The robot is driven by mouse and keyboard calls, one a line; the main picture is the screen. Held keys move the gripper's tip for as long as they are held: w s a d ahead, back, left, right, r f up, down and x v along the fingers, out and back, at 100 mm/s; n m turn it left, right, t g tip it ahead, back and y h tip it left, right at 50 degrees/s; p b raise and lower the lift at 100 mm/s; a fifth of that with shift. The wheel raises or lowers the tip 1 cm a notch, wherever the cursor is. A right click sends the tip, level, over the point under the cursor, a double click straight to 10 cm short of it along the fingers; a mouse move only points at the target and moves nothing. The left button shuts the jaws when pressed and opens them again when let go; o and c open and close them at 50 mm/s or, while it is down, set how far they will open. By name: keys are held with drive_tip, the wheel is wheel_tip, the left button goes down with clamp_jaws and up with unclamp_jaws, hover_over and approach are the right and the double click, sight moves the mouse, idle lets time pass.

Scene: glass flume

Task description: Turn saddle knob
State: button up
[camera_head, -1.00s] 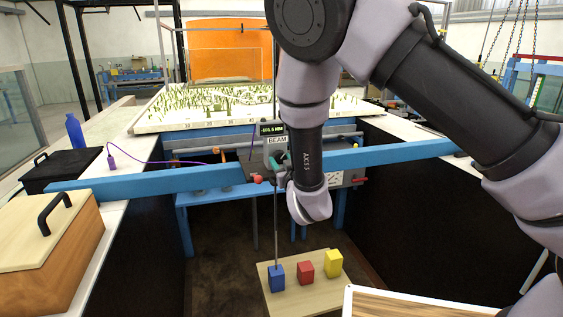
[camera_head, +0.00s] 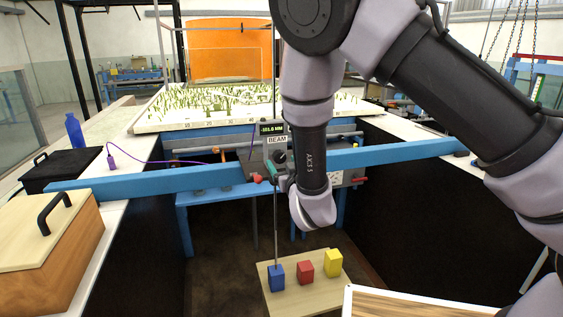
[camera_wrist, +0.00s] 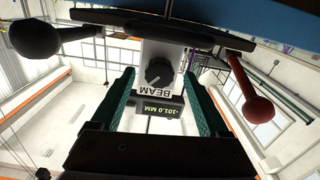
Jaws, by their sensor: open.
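The black saddle knob (camera_wrist: 158,73) sits on a pale plate marked BEAM, beside a small display (camera_wrist: 158,112) that reads about -101.0 MM. The knob also shows as a dark round shape on the saddle in the head view (camera_head: 280,156). My gripper (camera_wrist: 161,80) is open, with one green finger on each side of the knob in the wrist view. A gap shows between each finger and the knob, and I cannot tell the depth between them. In the head view my gripper (camera_head: 270,172) is partly hidden by my arm.
A blue beam (camera_head: 400,154) spans the flume beneath the saddle. A red-ended lever (camera_wrist: 258,110) and a black ball-ended lever (camera_wrist: 35,40) flank the plate. Below, a wooden board (camera_head: 315,297) holds blue, red and yellow blocks. A thin rod hangs to the blue block.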

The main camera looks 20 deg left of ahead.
drive_tip(key=v, duration=0.9)
drive_tip(key=shift+w+a, duration=0.1)
idle(0.8)
drive_tip(key=w+a+n, duration=0.2)
drive_tip(key=w+n, duration=0.1)
drive_tip(key=n, duration=0.1)
drive_tip(key=w+a+n, duration=0.1)
drive_tip(key=w+n, duration=0.2)
drive_tip(key=n, duration=0.1)
drive_tip(key=w+a+n, duration=0.2)
drive_tip(key=w+n, duration=0.1)
drive_tip(key=n, duration=0.1)
drive_tip(key=shift+w+a+r, duration=0.15)
drive_tip(key=shift+a+r, duration=0.05)
drive_tip(key=shift+a, duration=0.1)
clamp_jaws()
